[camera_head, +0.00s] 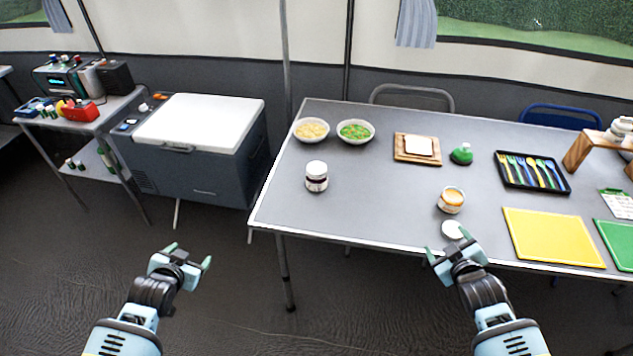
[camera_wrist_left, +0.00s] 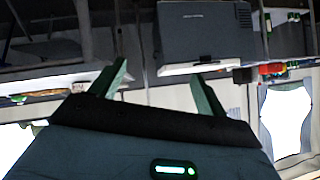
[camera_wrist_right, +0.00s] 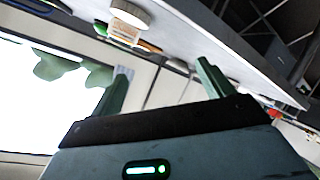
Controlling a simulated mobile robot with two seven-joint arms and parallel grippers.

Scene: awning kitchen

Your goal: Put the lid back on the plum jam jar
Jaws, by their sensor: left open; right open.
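A dark-filled jar (camera_head: 316,177) with a white label and a white top stands upright on the left part of the table. A second jar (camera_head: 451,200) with orange contents or top stands right of centre. I cannot read either label, so which one is plum jam is unclear. A loose white round lid (camera_head: 453,230) lies near the table's front edge, in front of the orange jar. My right gripper (camera_head: 447,244) is open and empty at that edge, close to the lid in the picture. My left gripper (camera_head: 188,255) is open and empty, over the floor left of the table.
The grey table (camera_head: 380,205) is bare between the two jars. Two bowls (camera_head: 311,130) (camera_head: 355,131), a wooden board (camera_head: 417,149), a green item (camera_head: 461,154) and a cutlery tray (camera_head: 532,171) stand behind. A yellow board (camera_head: 553,237) lies right. A cool box (camera_head: 200,150) stands left.

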